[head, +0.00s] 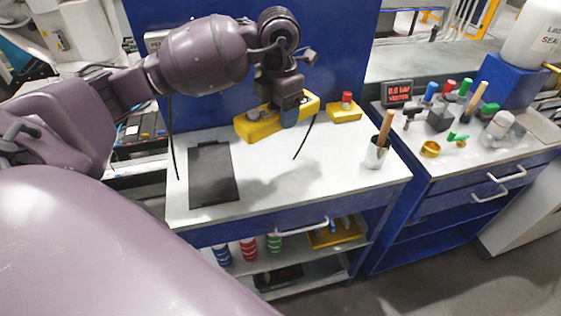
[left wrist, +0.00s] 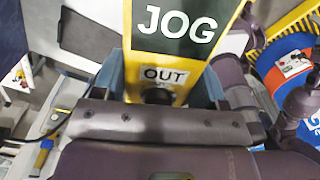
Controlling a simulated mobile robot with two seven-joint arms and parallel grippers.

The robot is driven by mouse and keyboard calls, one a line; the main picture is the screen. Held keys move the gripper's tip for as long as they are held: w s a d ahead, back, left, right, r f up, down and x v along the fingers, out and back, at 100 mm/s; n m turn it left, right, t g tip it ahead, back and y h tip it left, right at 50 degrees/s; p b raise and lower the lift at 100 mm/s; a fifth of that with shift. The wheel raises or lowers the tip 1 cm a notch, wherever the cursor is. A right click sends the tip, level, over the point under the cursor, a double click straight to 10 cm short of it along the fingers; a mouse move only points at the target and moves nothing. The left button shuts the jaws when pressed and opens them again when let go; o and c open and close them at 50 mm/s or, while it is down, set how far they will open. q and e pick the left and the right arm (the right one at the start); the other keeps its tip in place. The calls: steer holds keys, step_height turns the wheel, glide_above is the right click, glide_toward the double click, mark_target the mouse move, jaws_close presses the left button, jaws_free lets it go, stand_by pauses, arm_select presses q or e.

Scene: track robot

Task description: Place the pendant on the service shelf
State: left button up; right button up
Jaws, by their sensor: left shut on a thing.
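The yellow pendant (head: 255,125) is in my left gripper (head: 290,115), over the back of the white bench top. A dark cable hangs near its right side. In the left wrist view the pendant (left wrist: 173,60) shows a green JOG label and an OUT label, between the two blue-grey fingers of my left gripper (left wrist: 160,90). The gripper is shut on it. Below the bench top are shelves (head: 315,272); I cannot tell which one is the service shelf. My right gripper is not in view.
A dark flat plate (head: 212,173) lies on the bench at left. A yellow box with a red button (head: 344,111) stands at the back, and a metal cup with a wooden handle (head: 377,152) at right. Coloured cans (head: 248,248) and a yellow tray (head: 335,236) stand below.

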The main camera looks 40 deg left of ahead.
arm_select(q)
glide_toward(279, 175)
steer(key=shift+w+f+b, duration=0.1)
steer(key=shift+f+b, duration=0.2)
steer(key=shift+f, duration=2.95)
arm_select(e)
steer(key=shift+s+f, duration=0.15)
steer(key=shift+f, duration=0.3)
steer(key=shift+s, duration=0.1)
arm_select(q)
steer(key=shift+f, duration=0.15)
steer(key=o, duration=1.3)
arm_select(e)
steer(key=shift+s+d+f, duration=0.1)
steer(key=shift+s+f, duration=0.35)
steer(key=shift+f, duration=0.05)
